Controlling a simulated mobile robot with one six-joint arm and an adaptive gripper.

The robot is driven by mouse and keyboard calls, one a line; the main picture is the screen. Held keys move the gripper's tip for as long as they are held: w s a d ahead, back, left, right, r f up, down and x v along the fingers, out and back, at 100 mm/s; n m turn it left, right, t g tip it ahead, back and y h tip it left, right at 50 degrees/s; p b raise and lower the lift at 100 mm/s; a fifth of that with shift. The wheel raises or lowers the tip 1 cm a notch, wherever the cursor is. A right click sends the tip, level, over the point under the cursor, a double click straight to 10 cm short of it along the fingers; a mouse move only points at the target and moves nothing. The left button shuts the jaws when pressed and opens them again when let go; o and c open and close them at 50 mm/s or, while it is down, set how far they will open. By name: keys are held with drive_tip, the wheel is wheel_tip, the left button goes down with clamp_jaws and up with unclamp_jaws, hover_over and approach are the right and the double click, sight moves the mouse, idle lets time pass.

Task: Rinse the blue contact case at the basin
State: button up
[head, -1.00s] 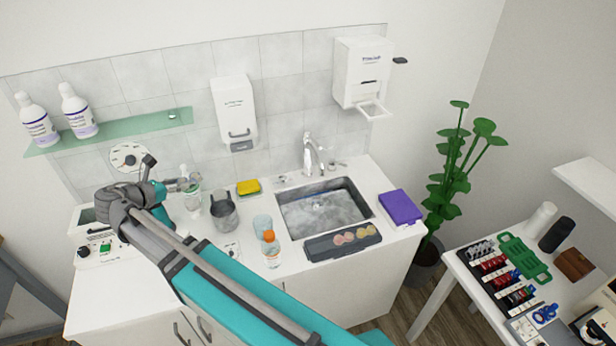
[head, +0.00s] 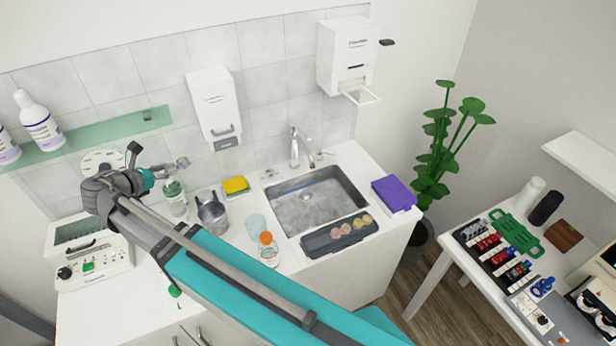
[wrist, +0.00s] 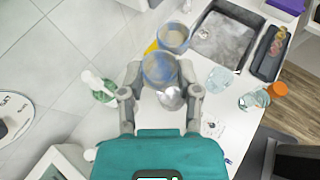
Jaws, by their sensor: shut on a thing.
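My gripper (head: 165,168) is above the left part of the counter, near the wall dial, left of the basin. In the wrist view my gripper (wrist: 160,80) has its two fingers on either side of a rounded, glassy grey-blue thing (wrist: 158,68) and is shut on it. A shiny silver round part shows just below it. I cannot tell whether this is the blue contact case, and I make out no such case for certain elsewhere. The steel basin (head: 352,188) is to the right, with a chrome tap (head: 295,148) behind it. It also shows in the wrist view (wrist: 228,40).
A green-tinted bottle (head: 175,198), a metal jug (head: 212,216), a yellow sponge (head: 235,185), a clear cup (head: 256,227) and an orange-capped bottle (head: 268,250) stand between gripper and basin. A dark tray (head: 318,246) lies before the basin. A white machine (head: 95,262) is at left.

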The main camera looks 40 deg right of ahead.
drive_tip(key=shift+d+f, duration=0.1)
drive_tip(key=s+d+f+m+g+y+b, duration=0.2)
drive_tip(key=d+f, duration=0.5)
drive_tip(key=d, duration=0.7)
drive_tip(key=s+d+f+m+g+y+b, duration=0.3)
drive_tip(key=d+f+b, duration=0.3)
drive_tip(key=d, duration=0.8)
drive_tip(key=s+d+f+m+g+y+b, duration=0.2)
drive_tip(key=s+d+f+m+b, duration=0.2)
drive_tip(key=d+f, duration=0.5)
drive_tip(key=shift+d+f+m+g+y+b, duration=0.35)
drive_tip(key=shift+d+b, duration=0.25)
drive_tip(key=shift+d, duration=2.25)
drive_tip(key=shift+r, duration=0.1)
wheel_tip(320, 180, down, 14)
drive_tip(key=b, duration=1.4)
